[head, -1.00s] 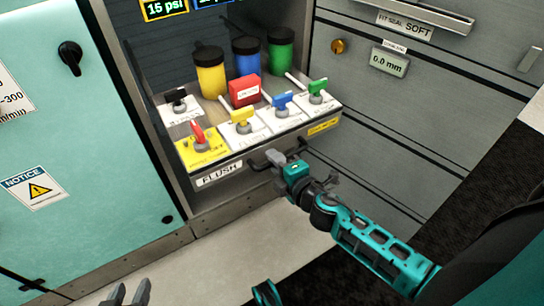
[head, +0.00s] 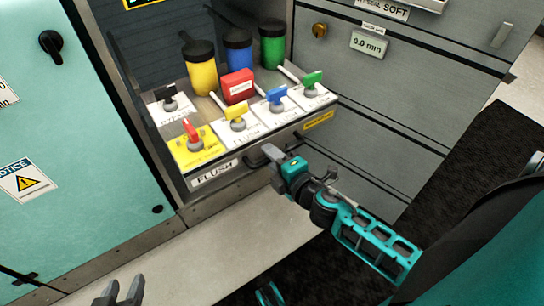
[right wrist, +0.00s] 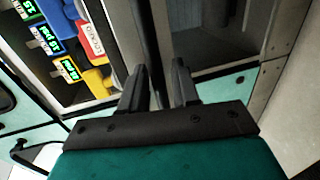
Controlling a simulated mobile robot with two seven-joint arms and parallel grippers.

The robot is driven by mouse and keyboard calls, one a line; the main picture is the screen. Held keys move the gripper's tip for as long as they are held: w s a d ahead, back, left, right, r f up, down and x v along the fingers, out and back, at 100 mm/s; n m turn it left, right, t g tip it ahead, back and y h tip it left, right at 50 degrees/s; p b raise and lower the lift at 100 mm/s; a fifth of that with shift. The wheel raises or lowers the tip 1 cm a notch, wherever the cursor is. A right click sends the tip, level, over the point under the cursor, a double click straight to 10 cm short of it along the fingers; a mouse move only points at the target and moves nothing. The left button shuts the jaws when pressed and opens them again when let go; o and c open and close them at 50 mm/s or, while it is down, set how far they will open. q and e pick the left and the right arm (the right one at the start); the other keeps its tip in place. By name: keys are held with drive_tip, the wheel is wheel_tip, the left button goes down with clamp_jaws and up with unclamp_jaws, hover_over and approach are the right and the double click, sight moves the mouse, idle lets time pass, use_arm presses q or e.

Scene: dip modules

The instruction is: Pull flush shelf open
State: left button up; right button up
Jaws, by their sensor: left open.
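The flush shelf juts out of the cabinet in the head view, its front carrying a FLUSH label (head: 214,173). Several valves with coloured handles stand on it. A dark handle (head: 257,157) is on its front, partly hidden by my right gripper (head: 273,161). In the right wrist view the right gripper's two fingers (right wrist: 158,85) stand apart, with a dark bar (right wrist: 147,40) running up near the gap. I cannot tell whether they grip it. My left gripper (head: 121,291) is open and empty at the bottom left, away from the shelf.
Yellow (head: 200,72), blue (head: 238,56) and green (head: 272,48) bottles and a red box (head: 237,86) sit on the shelf. A teal cabinet door (head: 70,150) stands at left, grey drawers (head: 400,95) at right. Pale floor (head: 260,235) in front looks clear.

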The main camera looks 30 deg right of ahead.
use_arm(q)
drive_tip(key=shift+s+d+f+b, duration=0.1)
drive_tip(key=shift+f+b, duration=0.35)
drive_tip(key=shift+f, duration=0.05)
use_arm(e)
drive_tip(key=v, duration=1.3)
drive_tip(key=shift+d, duration=0.1)
drive_tip(key=shift+w, duration=0.1)
drive_tip(key=a+f+m+g+y, duration=0.2)
drive_tip(key=a+f+m+g, duration=0.55)
drive_tip(key=m, duration=0.85)
use_arm(q)
drive_tip(key=s+a+r+y+p, duration=0.1)
drive_tip(key=a+r+p, duration=0.2)
drive_tip(key=r+p, duration=0.8)
drive_tip(key=p, duration=0.4)
drive_tip(key=shift+s+r+p, duration=0.2)
drive_tip(key=shift+r+p, duration=0.05)
drive_tip(key=shift+p, duration=0.1)
use_arm(e)
drive_tip(key=r+t, duration=0.1)
drive_tip(key=r, duration=0.7)
drive_tip(key=s+r+t+h, duration=0.1)
drive_tip(key=r, duration=0.3)
drive_tip(key=shift+d+r+t, duration=0.3)
drive_tip(key=shift+r+t, duration=0.05)
drive_tip(key=shift+r, duration=0.05)
